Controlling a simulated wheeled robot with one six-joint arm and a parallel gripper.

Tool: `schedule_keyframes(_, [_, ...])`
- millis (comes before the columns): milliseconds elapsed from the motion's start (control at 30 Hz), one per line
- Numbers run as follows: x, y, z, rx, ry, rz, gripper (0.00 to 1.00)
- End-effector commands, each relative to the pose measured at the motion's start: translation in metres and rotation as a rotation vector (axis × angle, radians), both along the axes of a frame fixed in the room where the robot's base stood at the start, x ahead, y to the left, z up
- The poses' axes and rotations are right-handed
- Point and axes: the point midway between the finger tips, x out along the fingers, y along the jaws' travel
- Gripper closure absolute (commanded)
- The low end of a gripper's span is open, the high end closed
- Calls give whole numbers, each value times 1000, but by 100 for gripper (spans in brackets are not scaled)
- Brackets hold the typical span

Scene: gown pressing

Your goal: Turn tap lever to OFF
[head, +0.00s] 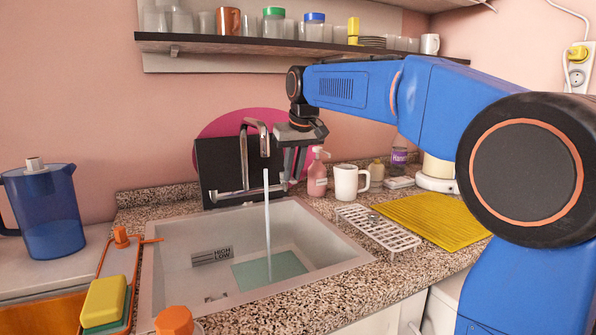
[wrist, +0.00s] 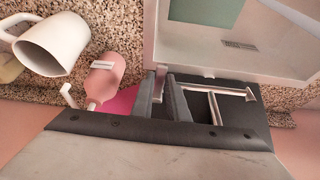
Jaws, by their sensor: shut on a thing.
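The chrome tap (head: 265,140) stands behind the sink in the head view, with its spout bent over the basin. A stream of water (head: 267,215) runs from it into the sink. My gripper (head: 292,162) is at the right end of the tap and is closed around the tap lever. In the wrist view, the pale metal tap lever (wrist: 160,82) shows between the dark fingers of my gripper (wrist: 160,98). The fingers hide part of the lever, so its exact angle is hard to tell.
The light sink (head: 190,285) lies in front of the tap. A pink soap bottle (head: 317,180) and a white mug (head: 346,184) stand close to the right of my gripper. A dark panel (head: 222,165) stands behind the tap. A shelf (head: 230,45) with cups hangs above.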

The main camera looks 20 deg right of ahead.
Motion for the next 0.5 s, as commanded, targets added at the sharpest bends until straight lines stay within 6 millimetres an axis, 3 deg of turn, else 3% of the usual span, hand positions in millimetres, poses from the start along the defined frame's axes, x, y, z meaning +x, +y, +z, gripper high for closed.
schedule_keyframes(500, [-1,21,1,0,-1,-269,100])
